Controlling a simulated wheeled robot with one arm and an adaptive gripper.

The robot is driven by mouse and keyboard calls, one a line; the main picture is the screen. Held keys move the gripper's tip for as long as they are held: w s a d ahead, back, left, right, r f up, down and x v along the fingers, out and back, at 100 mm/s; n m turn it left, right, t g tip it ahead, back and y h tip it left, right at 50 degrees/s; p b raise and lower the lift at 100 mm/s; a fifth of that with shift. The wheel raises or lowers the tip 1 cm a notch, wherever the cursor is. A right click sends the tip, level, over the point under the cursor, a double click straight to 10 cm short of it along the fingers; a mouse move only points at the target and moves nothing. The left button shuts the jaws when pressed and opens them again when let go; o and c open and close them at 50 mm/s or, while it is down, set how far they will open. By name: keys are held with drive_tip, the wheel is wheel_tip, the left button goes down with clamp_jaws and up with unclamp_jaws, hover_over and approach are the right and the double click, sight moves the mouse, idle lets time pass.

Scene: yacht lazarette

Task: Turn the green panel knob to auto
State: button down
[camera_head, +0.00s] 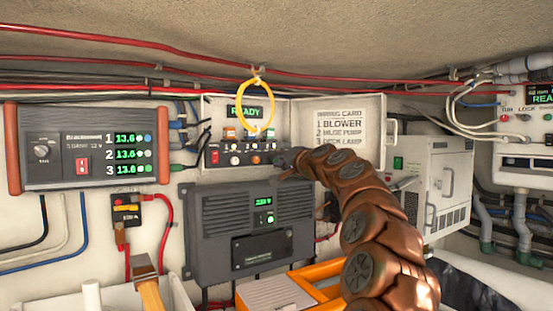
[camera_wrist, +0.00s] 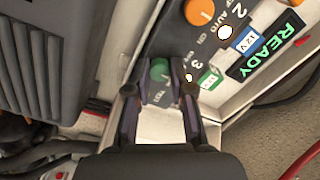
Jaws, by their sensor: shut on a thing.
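The green knob (camera_wrist: 160,70) sits on the dark switch panel (camera_wrist: 178,38) in the wrist view, near the number 3. My gripper (camera_wrist: 161,84) is shut on it, with one finger on each side. Which way the knob's pointer faces is not clear. In the head view the switch panel (camera_head: 217,146) is in an open white box on the back wall, under a green READY display (camera_head: 245,112). My gripper (camera_head: 284,158) reaches its right end and hides the green knob there. An orange knob (camera_wrist: 199,11) is beside it, next to AUTO lettering.
A yellow loop (camera_head: 240,96) hangs in front of the panel. The box's open door (camera_head: 345,109) carries a printed card. A grey charger unit (camera_head: 215,231) is just below. A power unit (camera_head: 85,146) is at left, a white cabinet (camera_head: 446,185) at right.

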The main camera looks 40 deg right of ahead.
drive_tip(key=shift+r, duration=0.15)
drive_tip(key=c, duration=1)
unclamp_jaws()
drive_tip(key=s, duration=1.2)
drive_tip(key=shift+a, duration=0.3)
drive_tip(key=shift+a, duration=0.1)
